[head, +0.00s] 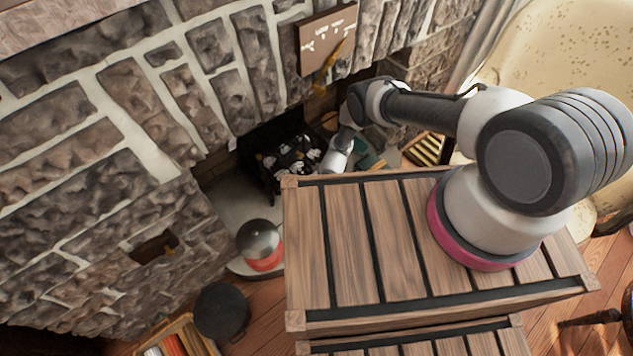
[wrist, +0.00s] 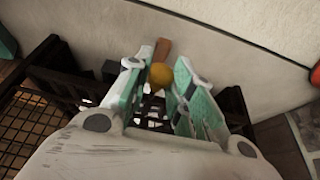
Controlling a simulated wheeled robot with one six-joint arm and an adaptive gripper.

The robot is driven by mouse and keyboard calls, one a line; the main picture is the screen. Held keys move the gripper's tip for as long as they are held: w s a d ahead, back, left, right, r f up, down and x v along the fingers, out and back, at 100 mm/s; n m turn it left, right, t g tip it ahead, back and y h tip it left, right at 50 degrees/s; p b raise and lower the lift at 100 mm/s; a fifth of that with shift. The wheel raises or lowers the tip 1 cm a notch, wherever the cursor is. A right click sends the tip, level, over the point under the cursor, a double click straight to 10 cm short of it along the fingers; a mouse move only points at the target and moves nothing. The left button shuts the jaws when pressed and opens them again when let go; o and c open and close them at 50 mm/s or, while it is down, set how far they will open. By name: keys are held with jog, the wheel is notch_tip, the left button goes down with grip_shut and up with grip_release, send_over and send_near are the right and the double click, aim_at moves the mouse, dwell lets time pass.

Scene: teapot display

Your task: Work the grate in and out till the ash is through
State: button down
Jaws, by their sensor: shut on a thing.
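The dark grate (head: 272,176) sits low in the stone fireplace, with black and pale lumps on it (head: 293,152). Dark barred metal also shows in the wrist view (wrist: 58,75), on both sides of my gripper and between its fingers. A brown bar (wrist: 161,48) shows just beyond the knob. In the head view my wrist reaches down at the grate's right side, and the fingertips and knob are hidden. Ash under the grate cannot be made out.
A slatted wooden top (head: 350,240) stands in front, under my arm. A domed metal thing with a red band (head: 260,245) stands left of it. A black round pan (head: 221,311) and a wooden crate (head: 207,343) are at lower left. A slatted box (head: 427,148) is right of the hearth.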

jog(key=shift+s+d+f, duration=0.1)
jog(key=shift+s+d, duration=0.05)
jog(key=shift+s, duration=0.15)
jog(key=c, duration=1.2)
grip_release()
jog(key=shift+w, duration=0.1)
